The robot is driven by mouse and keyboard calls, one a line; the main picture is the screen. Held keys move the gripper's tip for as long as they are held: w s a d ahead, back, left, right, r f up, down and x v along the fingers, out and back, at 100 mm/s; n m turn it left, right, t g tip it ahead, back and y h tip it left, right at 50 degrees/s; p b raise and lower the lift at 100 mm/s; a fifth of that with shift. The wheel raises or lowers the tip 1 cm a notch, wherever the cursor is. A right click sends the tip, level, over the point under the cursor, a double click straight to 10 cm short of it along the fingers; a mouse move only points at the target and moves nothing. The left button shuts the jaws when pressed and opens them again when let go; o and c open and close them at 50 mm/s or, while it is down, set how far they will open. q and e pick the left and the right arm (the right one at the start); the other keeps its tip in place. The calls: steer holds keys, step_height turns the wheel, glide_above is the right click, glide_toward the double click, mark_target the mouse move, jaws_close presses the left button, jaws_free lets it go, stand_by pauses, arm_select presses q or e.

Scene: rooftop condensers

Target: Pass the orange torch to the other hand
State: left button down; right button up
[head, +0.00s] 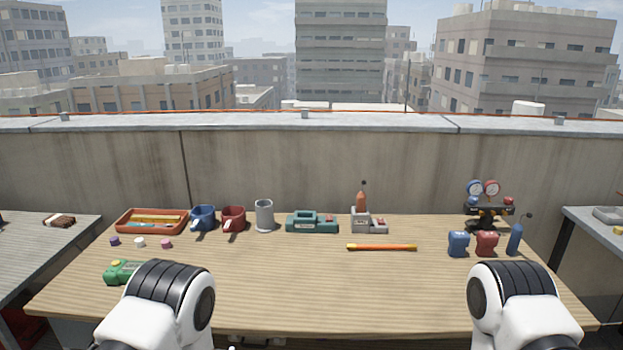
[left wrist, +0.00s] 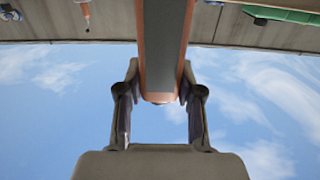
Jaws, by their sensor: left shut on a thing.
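The orange torch (left wrist: 163,45) shows in the left wrist view as a long grey body with orange edges and an orange rounded end. My left gripper (left wrist: 160,80) is shut on it, one finger on each side near that end. The torch's other end runs out of the top of the picture. In the head view neither the torch in my grip nor my left gripper shows; only white and black arm parts of mine rise at the bottom left and bottom right. My right gripper is in no view.
The wooden table (head: 290,290) has clear room in front. An orange rod (head: 381,247) lies mid-table. Behind are a red tray (head: 135,227), mugs (head: 233,217), a green case (head: 312,223), a grey stand (head: 369,226) and gauges (head: 482,189). A green device (head: 122,272) lies front left.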

arm_select(q)
steer(key=s+d+r+m+g+h, duration=0.4)
steer(key=s+d+r+m+h, duration=0.3)
steer(key=s+d+r+h, duration=0.5)
steer(key=w+d+f+m+g+h, duration=0.2)
steer(key=w+f+m+g+h, duration=0.3)
steer(key=m+g, duration=0.4)
steer(key=f+g, duration=0.1)
steer(key=g, duration=0.2)
steer(key=shift+w+f+m+g, duration=0.2)
steer(key=shift+f+m+g, duration=0.15)
steer(key=shift+m+g, duration=0.05)
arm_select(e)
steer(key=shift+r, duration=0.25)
